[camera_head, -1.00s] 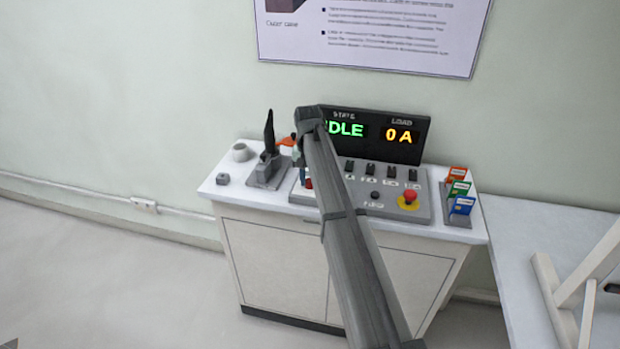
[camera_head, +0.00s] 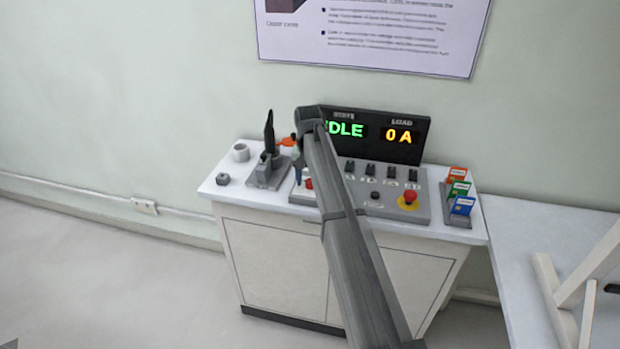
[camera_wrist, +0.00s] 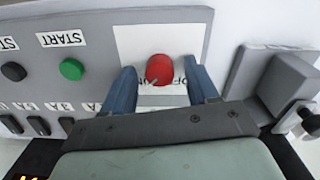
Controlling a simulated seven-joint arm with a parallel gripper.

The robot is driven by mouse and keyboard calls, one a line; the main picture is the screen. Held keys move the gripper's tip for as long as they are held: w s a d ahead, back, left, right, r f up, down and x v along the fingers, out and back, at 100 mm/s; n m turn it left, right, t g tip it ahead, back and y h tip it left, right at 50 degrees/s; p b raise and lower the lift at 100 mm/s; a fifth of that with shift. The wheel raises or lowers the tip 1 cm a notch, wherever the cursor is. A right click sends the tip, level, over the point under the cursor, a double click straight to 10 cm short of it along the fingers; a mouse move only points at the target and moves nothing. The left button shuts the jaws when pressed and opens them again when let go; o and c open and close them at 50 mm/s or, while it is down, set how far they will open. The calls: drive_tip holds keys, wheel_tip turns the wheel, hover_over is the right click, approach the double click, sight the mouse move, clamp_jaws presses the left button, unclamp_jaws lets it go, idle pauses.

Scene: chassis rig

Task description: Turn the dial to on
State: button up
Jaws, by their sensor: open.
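The red dial (camera_wrist: 160,69) sits on a white label plate in the wrist view, with partly hidden lettering that looks like OFF beside it. My gripper (camera_wrist: 160,78) is open, with one blue finger on each side of the dial and a gap to each. I cannot tell how deep the fingertips reach around it. In the head view, a red part that seems to be the dial (camera_head: 309,183) shows at the left of the grey control panel (camera_head: 385,212). My arm hides much of that area, and only a bit of my gripper (camera_head: 297,174) shows.
The display (camera_head: 402,136) reads a partly hidden IDLE and 0 A. A red stop button (camera_head: 409,196) stands at the panel's right. A green START button (camera_wrist: 71,69) and black switches are near the dial. A lever unit (camera_head: 268,165) stands left of the panel, a card rack (camera_head: 457,215) right.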

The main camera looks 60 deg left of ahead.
sight(309, 181)
drive_tip(key=shift+r, duration=0.15)
wheel_tip(309, 181, up, 14)
drive_tip(key=shift+a+f, duration=0.15)
drive_tip(key=shift+f, duration=0.1)
drive_tip(key=shift+s, duration=0.15)
idle(0.6)
